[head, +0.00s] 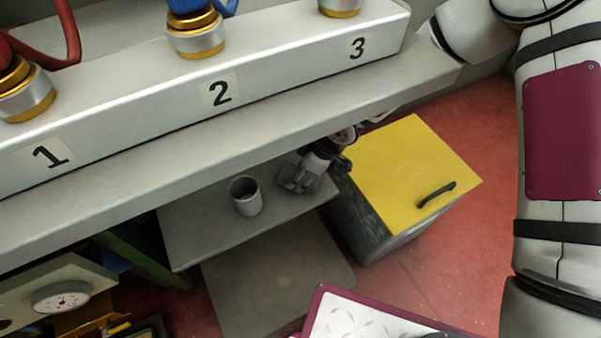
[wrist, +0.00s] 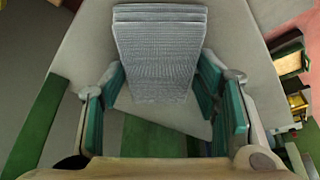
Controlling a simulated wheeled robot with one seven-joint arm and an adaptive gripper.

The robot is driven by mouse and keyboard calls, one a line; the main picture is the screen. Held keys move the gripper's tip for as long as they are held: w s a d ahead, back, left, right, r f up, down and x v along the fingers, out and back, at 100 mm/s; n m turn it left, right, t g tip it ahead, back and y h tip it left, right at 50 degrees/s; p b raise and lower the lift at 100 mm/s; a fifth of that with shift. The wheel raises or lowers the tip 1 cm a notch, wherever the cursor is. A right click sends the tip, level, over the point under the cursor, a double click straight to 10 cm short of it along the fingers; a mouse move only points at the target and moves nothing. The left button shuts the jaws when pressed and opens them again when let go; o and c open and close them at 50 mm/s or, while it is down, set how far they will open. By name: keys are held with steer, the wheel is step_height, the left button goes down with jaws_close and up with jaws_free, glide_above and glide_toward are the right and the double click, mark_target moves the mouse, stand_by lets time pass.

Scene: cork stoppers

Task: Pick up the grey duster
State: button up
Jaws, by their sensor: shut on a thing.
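The grey duster (head: 297,180) is a ribbed, folded cloth block at the right end of a grey shelf (head: 200,225), under the numbered bench. My gripper (head: 308,176) reaches in beneath the bench edge and is at the duster. In the wrist view, the duster (wrist: 160,52) lies between the two green-padded fingers of my gripper (wrist: 163,88), which are shut on it. I cannot tell whether the duster touches the shelf or is just above it.
A grey cup (head: 246,196) stands on the shelf left of the duster. A yellow-topped cabinet (head: 400,160) with a black handle stands to the right. The bench (head: 330,105) overhangs my gripper. A dial scale (head: 60,297) is at the lower left.

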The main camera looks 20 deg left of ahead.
mark_target(304, 176)
steer(key=p+v, duration=0.2)
steer(key=v, duration=0.1)
steer(key=shift+a+r, duration=0.1)
steer(key=shift+r, duration=0.3)
steer(key=d+p, duration=0.1)
steer(key=d, duration=0.4)
steer(key=d+p, duration=0.2)
steer(key=d, duration=0.4)
steer(key=w+d+p, duration=0.1)
steer(key=d, duration=0.5)
steer(key=shift+f, duration=0.2)
steer(key=shift+o, duration=1.1)
steer(key=shift+d, duration=0.15)
steer(key=shift+c, duration=0.5)
